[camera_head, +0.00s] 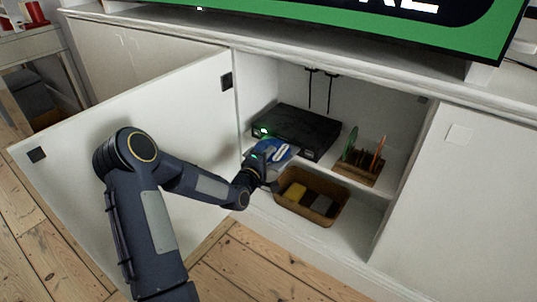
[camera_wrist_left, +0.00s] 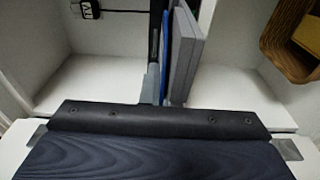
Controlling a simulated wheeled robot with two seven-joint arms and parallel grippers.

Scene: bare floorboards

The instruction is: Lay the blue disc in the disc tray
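The blue disc (camera_head: 270,150), with a white patch, is in the open cabinet, in front of the black player (camera_head: 300,131). The wrist view shows the disc edge-on as a thin blue strip (camera_wrist_left: 177,55). A grey slab that looks like the disc tray (camera_wrist_left: 190,55) is close along its right side; whether they touch I cannot tell. My left gripper (camera_head: 260,166) is at the disc's near edge and looks shut on it. In the wrist view, a pale finger (camera_wrist_left: 151,84) lies against the strip; the other finger is not clear. My right gripper is out of view.
A brown basket (camera_head: 310,210) with small blocks stands below. A wooden rack (camera_head: 358,172) holding upright discs is right of the player. The open cabinet door (camera_head: 70,150) is behind my left arm. Cables (camera_head: 320,90) hang at the back.

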